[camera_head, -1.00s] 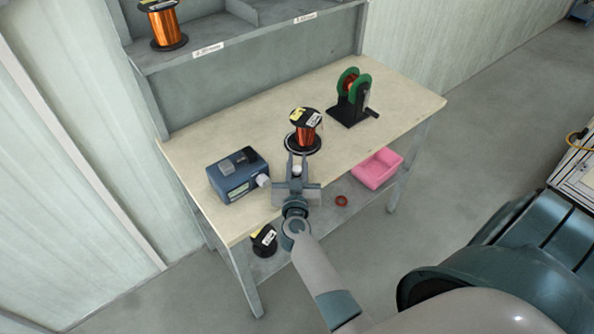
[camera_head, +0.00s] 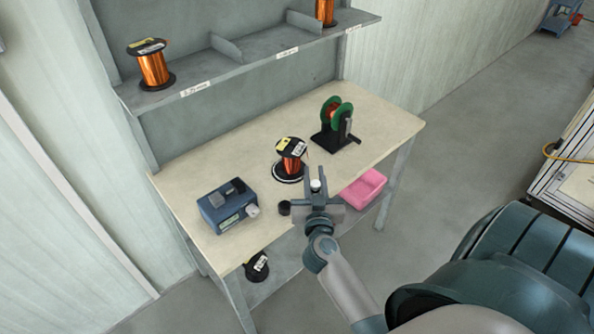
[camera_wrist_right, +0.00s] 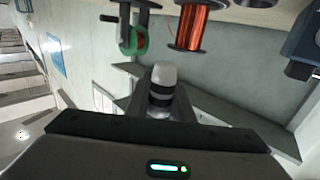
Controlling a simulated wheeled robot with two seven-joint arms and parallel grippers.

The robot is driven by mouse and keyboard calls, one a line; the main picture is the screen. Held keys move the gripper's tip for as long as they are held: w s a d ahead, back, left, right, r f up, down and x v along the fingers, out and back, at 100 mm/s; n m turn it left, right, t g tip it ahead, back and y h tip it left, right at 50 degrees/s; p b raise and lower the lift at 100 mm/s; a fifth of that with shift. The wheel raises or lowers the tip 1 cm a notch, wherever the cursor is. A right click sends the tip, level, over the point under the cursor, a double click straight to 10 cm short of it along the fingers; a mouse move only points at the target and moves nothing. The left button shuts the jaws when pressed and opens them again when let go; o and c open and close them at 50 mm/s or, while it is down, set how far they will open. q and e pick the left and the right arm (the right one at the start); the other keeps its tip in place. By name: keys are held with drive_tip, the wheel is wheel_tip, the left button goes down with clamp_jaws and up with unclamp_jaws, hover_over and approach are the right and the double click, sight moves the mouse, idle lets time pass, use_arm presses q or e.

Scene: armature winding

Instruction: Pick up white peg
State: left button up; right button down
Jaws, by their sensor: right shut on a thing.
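In the right wrist view the white peg (camera_wrist_right: 162,76) has a rounded pale top and dark bands below, with a finger on each side. The right gripper is shut on it. The lower end of the peg is hidden by the gripper body. My left gripper is not in view.
A small black cylinder (camera_head: 284,208) stands near the bench's front edge. A blue box device (camera_head: 227,206), a copper wire spool (camera_head: 291,157) and a green-wheeled winder (camera_head: 337,125) stand on the bench (camera_head: 385,112). A pink bin (camera_head: 363,188) is lower right.

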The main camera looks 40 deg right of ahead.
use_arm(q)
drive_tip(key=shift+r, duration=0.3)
use_arm(e)
drive_tip(key=shift+s+d+r, duration=0.4)
drive_tip(key=shift+s+r, duration=0.05)
drive_tip(key=shift+s, duration=0.15)
drive_tip(key=shift+s+d+r, duration=0.4)
drive_tip(key=shift+s, duration=0.2)
